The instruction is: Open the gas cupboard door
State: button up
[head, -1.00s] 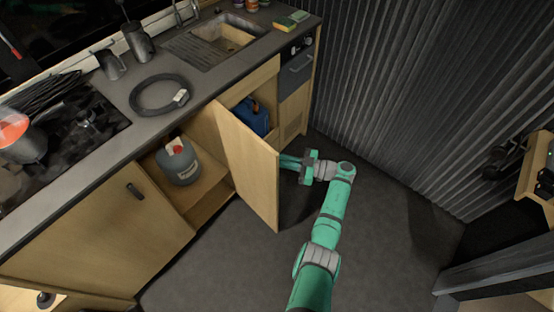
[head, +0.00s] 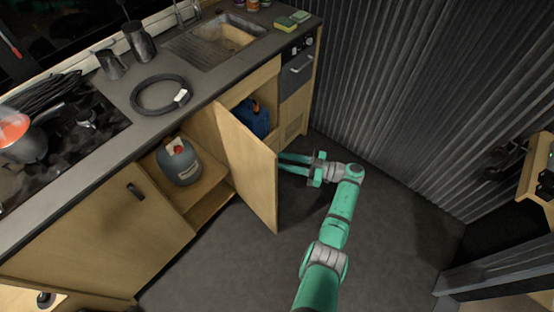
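A pale wooden door (head: 247,165) stands swung out from the counter front, between two open compartments. I cannot tell for sure which compartment it belongs to. A grey gas bottle (head: 180,163) with a red and white top stands in the left compartment. A blue container (head: 252,118) sits in the right one, partly hidden by the door. My gripper (head: 281,163) is at the door's free edge, on its right side. Its two fingers look spread apart with nothing between them. The fingertips are close to the door, and I cannot tell whether they touch it.
The counter (head: 140,75) holds a hob, a coiled black hose (head: 160,93) and a sink (head: 222,38). A corrugated wall (head: 420,90) is at the right. The dark floor (head: 230,265) in front is clear.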

jog(key=v, duration=0.7)
jog(key=shift+d, duration=0.35)
jog(key=shift+s, duration=0.15)
